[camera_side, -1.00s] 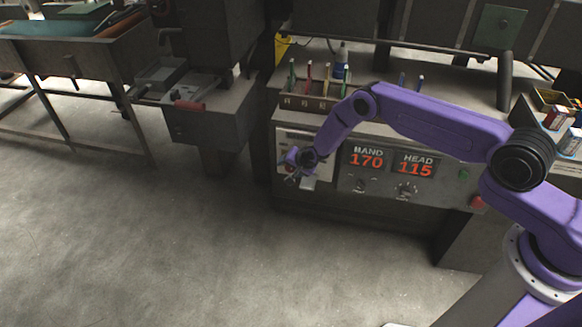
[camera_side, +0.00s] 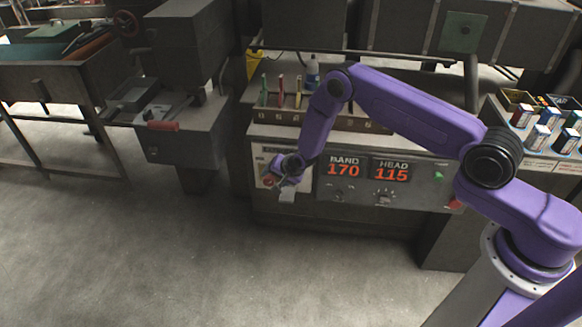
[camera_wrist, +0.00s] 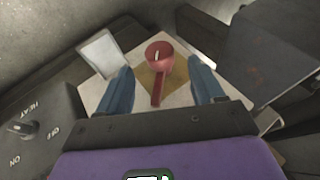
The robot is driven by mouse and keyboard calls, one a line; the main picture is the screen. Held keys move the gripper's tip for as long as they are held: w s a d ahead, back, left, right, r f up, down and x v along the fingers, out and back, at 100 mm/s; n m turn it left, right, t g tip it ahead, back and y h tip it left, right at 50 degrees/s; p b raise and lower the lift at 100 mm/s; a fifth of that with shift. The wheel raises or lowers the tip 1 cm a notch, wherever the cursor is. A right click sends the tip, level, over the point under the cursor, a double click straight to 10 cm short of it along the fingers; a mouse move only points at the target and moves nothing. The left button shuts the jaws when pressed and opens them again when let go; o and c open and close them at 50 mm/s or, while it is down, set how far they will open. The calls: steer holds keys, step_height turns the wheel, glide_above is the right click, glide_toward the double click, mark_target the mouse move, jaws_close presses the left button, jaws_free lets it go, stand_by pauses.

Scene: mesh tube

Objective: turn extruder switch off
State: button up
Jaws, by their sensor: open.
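The extruder switch is a red rotary knob (camera_wrist: 158,54) with a narrow red handle, on a yellow diamond plate (camera_wrist: 177,80) on a pale panel. In the wrist view the handle points down the picture, toward my gripper's palm. My gripper (camera_wrist: 160,72) is open, with one blue finger on each side of the switch and visible space between them and it. I cannot tell how deep the fingertips reach. In the side view my gripper (camera_side: 275,180) is at the left end of the machine front, largely covering the switch.
A light grey plate (camera_wrist: 101,53) sits beside the switch. A HEAT knob (camera_wrist: 22,128) with OFF and ON marks is at lower left. The BAND display (camera_side: 343,168) and HEAD display (camera_side: 390,171) are right of my gripper. A dark block (camera_wrist: 268,55) stands at right.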

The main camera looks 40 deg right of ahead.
steer(key=a+v, duration=0.1)
steer(key=v, duration=1)
steer(key=shift+d, duration=0.45)
steer(key=shift+r, duration=0.1)
steer(key=n+g+h, duration=0.1)
steer(key=g+h, duration=0.2)
steer(key=g, duration=0.1)
glide_toward(269, 179)
steer(key=x, duration=1)
steer(key=shift+a, duration=0.1)
stand_by(0.3)
steer(key=shift+c, duration=0.3)
steer(key=c, duration=1)
